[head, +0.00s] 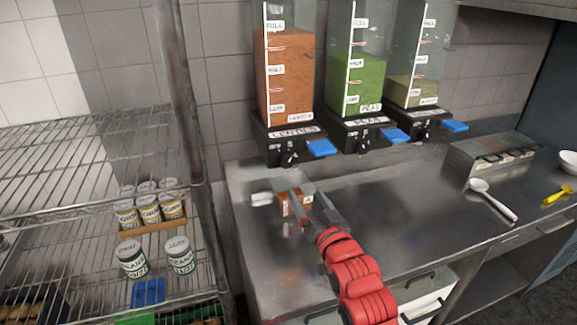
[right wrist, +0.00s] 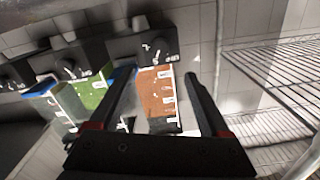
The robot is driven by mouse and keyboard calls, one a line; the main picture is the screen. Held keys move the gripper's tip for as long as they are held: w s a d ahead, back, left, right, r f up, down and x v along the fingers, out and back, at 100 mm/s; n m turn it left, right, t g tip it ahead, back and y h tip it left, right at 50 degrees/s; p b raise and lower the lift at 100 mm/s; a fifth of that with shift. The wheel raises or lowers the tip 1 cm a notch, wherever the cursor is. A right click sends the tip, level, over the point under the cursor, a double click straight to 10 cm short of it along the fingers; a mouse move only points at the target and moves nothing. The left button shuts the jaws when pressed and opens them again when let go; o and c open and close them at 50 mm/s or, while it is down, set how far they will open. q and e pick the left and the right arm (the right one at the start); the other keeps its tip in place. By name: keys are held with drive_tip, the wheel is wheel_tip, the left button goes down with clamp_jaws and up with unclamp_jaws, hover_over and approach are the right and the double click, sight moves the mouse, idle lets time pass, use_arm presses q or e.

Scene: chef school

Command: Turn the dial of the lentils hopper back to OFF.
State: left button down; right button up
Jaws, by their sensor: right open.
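The lentils hopper (head: 285,80) is the leftmost dispenser, a clear bin of orange-brown lentils above a black base. Its small dark dial (head: 288,158) with white marks sits on the base front, left of a blue lever (head: 321,148); I cannot read its setting. My right gripper (head: 308,194) is open and empty, below and in front of that base, apart from the dial. In the right wrist view, the hopper (right wrist: 160,98) appears inverted between the fingers, with the dial (right wrist: 149,48) beyond them. My left gripper is not in view.
A small container of orange-brown contents (head: 290,206) stands on the steel counter below the hopper. Peas (head: 357,80) and another hopper (head: 413,90) stand to the right. A wire shelf with cans (head: 133,258) is at left. A white ladle (head: 492,200) lies right.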

sight(288, 164)
drive_tip(key=p+x, duration=0.4)
drive_tip(key=x, duration=0.9)
drive_tip(key=shift+w+a, duration=0.1)
drive_tip(key=shift+w, duration=0.15)
drive_tip(key=shift+w+a+f, duration=0.1)
drive_tip(key=shift+w+f, duration=0.05)
drive_tip(key=shift+w, duration=0.25)
clamp_jaws()
